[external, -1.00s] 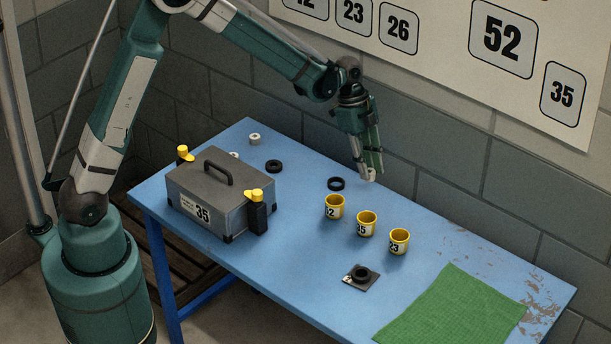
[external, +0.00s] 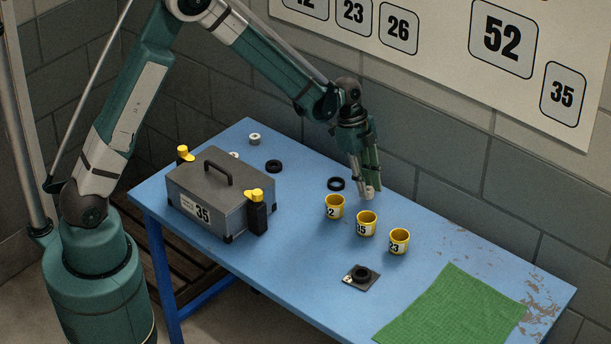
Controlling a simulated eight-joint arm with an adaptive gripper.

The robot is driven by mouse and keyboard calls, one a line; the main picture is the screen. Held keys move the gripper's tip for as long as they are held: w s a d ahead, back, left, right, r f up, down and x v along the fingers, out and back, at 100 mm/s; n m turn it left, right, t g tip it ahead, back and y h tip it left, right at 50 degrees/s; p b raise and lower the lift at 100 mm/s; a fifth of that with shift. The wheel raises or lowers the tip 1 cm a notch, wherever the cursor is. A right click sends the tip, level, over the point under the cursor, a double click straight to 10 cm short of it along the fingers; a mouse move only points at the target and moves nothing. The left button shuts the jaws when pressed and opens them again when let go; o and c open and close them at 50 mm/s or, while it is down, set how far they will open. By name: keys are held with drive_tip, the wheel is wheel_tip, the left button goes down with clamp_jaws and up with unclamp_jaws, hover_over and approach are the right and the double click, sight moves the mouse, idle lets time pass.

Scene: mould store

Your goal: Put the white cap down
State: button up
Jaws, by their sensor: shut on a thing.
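My gripper (external: 367,190) points down near the back edge of the blue table (external: 290,258), behind the yellow cups. It is shut on the white cap (external: 369,194), a small pale piece at the fingertips, mostly hidden by the fingers. Whether the cap touches the table I cannot tell.
Yellow numbered cups (external: 334,207) stand in front of my gripper, and a black ring (external: 336,184) lies left of it. A black plate (external: 361,278) and green cloth (external: 452,312) lie towards the front.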

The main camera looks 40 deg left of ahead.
drive_tip(key=shift+f, duration=1.05)
drive_tip(key=shift+f, duration=0.15)
drive_tip(key=o, duration=0.6)
drive_tip(key=shift+o, duration=0.2)
drive_tip(key=p+v, duration=0.1)
drive_tip(key=v, duration=1.1)
drive_tip(key=shift+r, duration=0.2)
